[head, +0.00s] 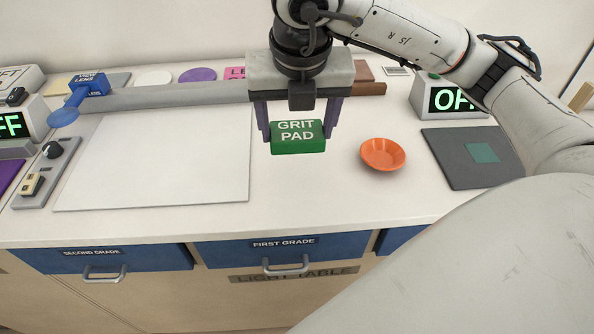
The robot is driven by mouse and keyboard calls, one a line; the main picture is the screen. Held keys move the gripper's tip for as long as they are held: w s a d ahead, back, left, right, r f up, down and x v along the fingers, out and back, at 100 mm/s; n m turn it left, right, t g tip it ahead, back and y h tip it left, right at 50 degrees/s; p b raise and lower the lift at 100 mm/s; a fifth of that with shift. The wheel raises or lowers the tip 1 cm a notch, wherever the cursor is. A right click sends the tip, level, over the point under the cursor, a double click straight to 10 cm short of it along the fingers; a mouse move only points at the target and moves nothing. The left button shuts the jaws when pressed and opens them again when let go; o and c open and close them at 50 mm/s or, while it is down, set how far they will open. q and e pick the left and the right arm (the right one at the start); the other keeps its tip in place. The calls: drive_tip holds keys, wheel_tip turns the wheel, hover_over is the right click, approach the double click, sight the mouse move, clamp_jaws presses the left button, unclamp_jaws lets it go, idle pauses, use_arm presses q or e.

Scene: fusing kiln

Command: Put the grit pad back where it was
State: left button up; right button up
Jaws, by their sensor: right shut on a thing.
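The green block labelled GRIT PAD (298,145) is in the head view, centre. My right gripper (299,122) comes down from above with one purple finger at each side of the pad and is shut on it. The pad is over the light worktop (335,205), just right of a large white panel (165,165). I cannot tell whether its underside touches the worktop. My left gripper is not in view.
An orange dish (383,154) stands right of the pad, and a dark grey mat (455,170) with a teal square lies farther right. A grey bar (165,95) and a blue view lens (88,85) are at the back left. Blue drawers (220,255) line the front.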

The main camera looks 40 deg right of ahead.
wheel_tip(320, 180, down, 9)
drive_tip(key=shift+f, duration=0.1)
idle(0.3)
drive_tip(key=shift+f+b, duration=0.2)
drive_tip(key=shift+b, duration=0.2)
drive_tip(key=o, duration=0.9)
drive_tip(key=shift+r, duration=0.1)
